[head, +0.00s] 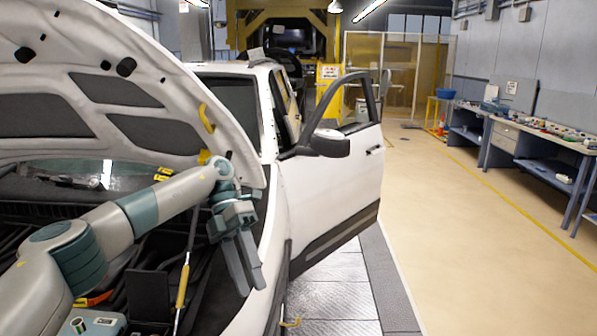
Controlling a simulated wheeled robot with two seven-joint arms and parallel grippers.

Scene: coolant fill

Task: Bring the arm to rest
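My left arm (150,207) reaches in from the left, over the open engine bay of a white car. My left gripper (250,288) hangs at its end with the fingers pointing down, over the car's near fender edge. The two grey fingers show side by side and no object is visible at their tips. From this angle I cannot tell whether there is a gap between them. My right gripper is not in view.
The raised hood (60,60) is just above and behind my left arm. A prop rod with a yellow grip (183,285) stands near the gripper. The open car door (335,190) juts out to the right. A workbench (545,150) lines the right wall; the floor between is clear.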

